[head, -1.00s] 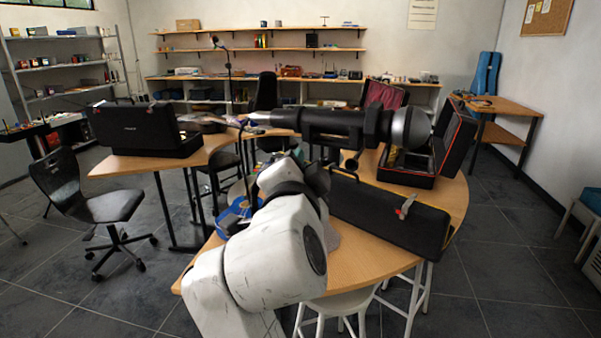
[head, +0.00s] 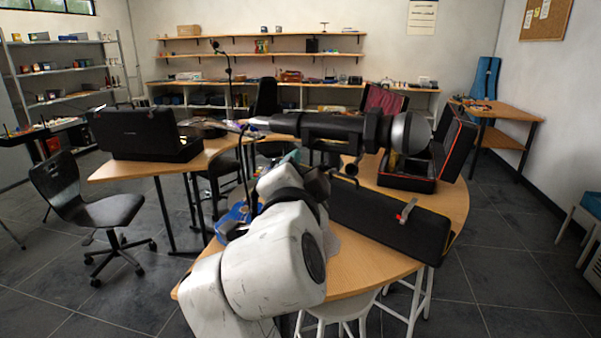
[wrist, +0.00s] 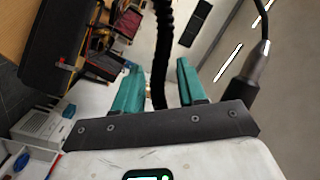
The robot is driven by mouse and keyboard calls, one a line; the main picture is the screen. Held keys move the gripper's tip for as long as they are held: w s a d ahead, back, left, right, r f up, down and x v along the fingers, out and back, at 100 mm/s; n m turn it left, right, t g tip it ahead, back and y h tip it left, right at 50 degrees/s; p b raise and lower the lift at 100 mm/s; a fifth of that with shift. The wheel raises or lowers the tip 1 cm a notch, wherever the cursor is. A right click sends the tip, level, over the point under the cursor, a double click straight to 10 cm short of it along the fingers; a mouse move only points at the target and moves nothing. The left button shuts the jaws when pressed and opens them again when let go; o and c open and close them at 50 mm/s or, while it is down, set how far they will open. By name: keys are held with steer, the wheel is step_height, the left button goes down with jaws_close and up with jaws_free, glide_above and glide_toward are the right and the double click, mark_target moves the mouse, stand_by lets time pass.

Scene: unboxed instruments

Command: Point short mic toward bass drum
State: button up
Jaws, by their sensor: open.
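A microphone (head: 335,128) with a black body and grey ball head (head: 409,132) lies level and large in the foreground of the head view, its head to the right. Its tail with a cable also shows at right in the wrist view (wrist: 250,75). A black ribbed gooseneck (wrist: 164,50) runs up between the teal fingers of my gripper (wrist: 158,78). The fingers are open, with a gap visible on either side of the neck. In the head view my arm largely hides the gripper. I cannot make out a bass drum.
A taller gooseneck mic (head: 216,45) rises behind, left of centre. A curved wooden table (head: 345,265) carries a long black case (head: 385,218), an open case (head: 405,182) and a blue object (head: 232,220). A black chair (head: 90,205) stands at left.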

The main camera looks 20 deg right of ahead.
steer(key=b+v, duration=0.2)
steer(key=v, duration=0.8)
steer(key=shift+s, duration=0.25)
steer(key=shift+a, duration=0.1)
steer(key=s+d+f+n+g+y, duration=0.1)
steer(key=s+d+f+n+g, duration=0.2)
steer(key=f, duration=0.7)
steer(key=d+f+n+g+y, duration=0.2)
steer(key=d+f+n, duration=0.2)
steer(key=f, duration=0.6)
steer(key=s+d+f+n+g+y, duration=0.1)
steer(key=s+d+f+n+g, duration=0.2)
steer(key=f, duration=0.7)
steer(key=s+d+f+n+g+y, duration=0.3)
steer(key=s+f+n+g, duration=0.3)
steer(key=s+f, duration=1.1)
steer(key=s+y, duration=0.1)
steer(key=s, duration=0.2)
steer(key=shift+f+g+y, duration=0.3)
steer(key=shift+f+g, duration=0.1)
steer(key=shift+s, duration=0.15)
